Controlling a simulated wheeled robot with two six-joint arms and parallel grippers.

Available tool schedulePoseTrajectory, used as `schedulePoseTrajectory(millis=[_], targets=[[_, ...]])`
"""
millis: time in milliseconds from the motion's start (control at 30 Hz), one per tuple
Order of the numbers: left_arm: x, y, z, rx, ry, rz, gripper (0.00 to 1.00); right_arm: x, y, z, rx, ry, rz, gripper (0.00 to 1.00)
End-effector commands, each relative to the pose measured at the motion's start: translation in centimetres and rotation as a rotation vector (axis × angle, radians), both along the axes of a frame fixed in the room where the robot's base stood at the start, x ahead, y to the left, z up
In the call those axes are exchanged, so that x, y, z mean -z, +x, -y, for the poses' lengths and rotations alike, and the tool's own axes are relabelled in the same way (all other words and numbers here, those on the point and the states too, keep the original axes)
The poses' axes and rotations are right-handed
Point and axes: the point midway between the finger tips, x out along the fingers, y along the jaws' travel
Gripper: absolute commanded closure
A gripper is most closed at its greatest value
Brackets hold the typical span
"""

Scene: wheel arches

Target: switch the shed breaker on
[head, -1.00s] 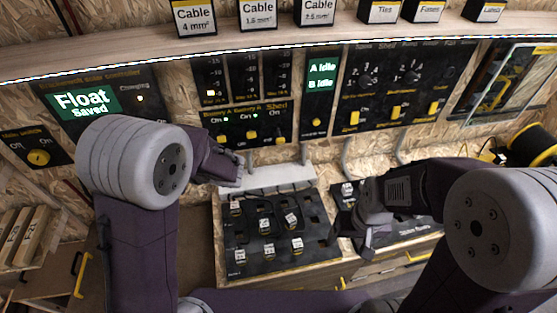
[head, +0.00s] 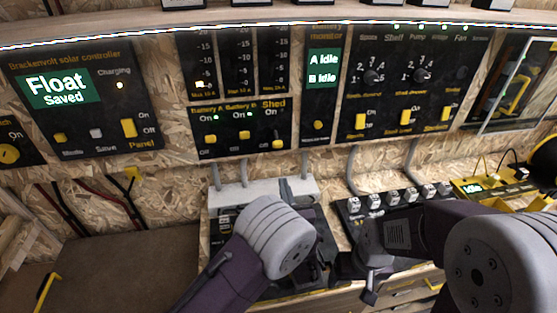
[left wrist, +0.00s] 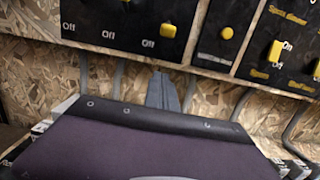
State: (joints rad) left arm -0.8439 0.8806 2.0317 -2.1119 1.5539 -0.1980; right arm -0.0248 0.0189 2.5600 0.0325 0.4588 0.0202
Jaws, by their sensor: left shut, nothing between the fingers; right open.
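The shed breaker (head: 278,144) is the rightmost of three yellow toggles on the black battery and shed panel (head: 225,150). It sits lower than the two beside it, and no light shows above it. In the left wrist view its yellow toggle (left wrist: 168,30) is beside the "Off" label. My left gripper (head: 284,188) is shut and empty, its grey tips below the shed breaker and apart from it. The closed tips also show in the left wrist view (left wrist: 162,90). Much of this gripper is hidden behind my arm in the head view. My right gripper (head: 352,278) is open at the lower right.
The Battery A (head: 211,138) and Battery B (head: 244,135) toggles stand close left, with green lights. A monitor panel (head: 318,100) is right of the shed breaker. Grey conduits (head: 304,163) run below the panels. A pale block (head: 235,192) sits under them.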

Motion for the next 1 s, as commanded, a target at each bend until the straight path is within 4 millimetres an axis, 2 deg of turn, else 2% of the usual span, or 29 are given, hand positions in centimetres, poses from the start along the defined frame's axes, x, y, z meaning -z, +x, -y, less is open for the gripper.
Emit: schedulePoseTrajectory(millis=[133, 233, 633, 700, 800, 1000], targets=[[-0.1, 0.4, -0.1, -0.003, -0.001, 0.000, 1.00, -0.1, 0.0, 0.0, 0.000, 0.000, 0.000, 0.22], [-0.2, 1.6, -0.5, -0.005, -0.004, 0.000, 1.00, -0.1, 0.0, 0.0, 0.000, 0.000, 0.000, 0.22], [-1.1, 10.0, -2.2, -0.006, -0.001, 0.001, 1.00, -0.5, 0.0, 0.0, 0.000, 0.000, 0.000, 0.22], [-2.6, 9.3, -1.9, -0.001, -0.002, 0.002, 1.00, -1.0, 0.0, 0.0, 0.000, 0.000, 0.000, 0.22], [-3.8, 8.7, -1.7, 0.000, -0.002, 0.001, 1.00, -1.3, 0.0, 0.0, 0.000, 0.000, 0.000, 0.22], [-4.7, 8.2, -1.7, -0.002, 0.000, 0.000, 1.00, -1.5, 0.0, 0.0, 0.000, 0.000, 0.000, 0.22]])
